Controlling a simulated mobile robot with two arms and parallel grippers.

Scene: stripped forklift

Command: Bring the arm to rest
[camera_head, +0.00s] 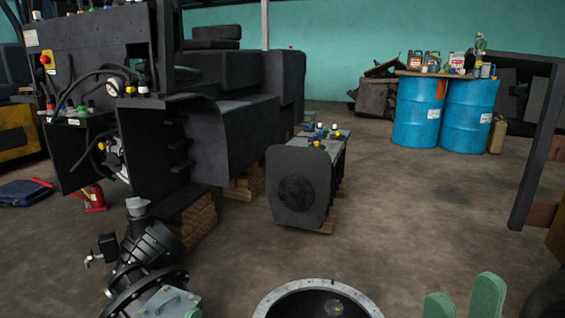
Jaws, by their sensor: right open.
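My right gripper (463,290) is at the bottom right edge, with two green fingers pointing up. A clear gap lies between the fingers, and only floor shows there, so it is open and empty. Its arm is below the picture and hidden. A small green tip (193,313) at the bottom edge, left of the middle, may belong to my left gripper. Too little of it shows to tell its state.
A stripped forklift body (225,130) stands at left, with a detached dark block (297,190) beside it. Black machinery (145,260) and a round metal-rimmed opening (262,306) are close in front. Blue drums (415,115) stand behind. Floor at centre right is clear.

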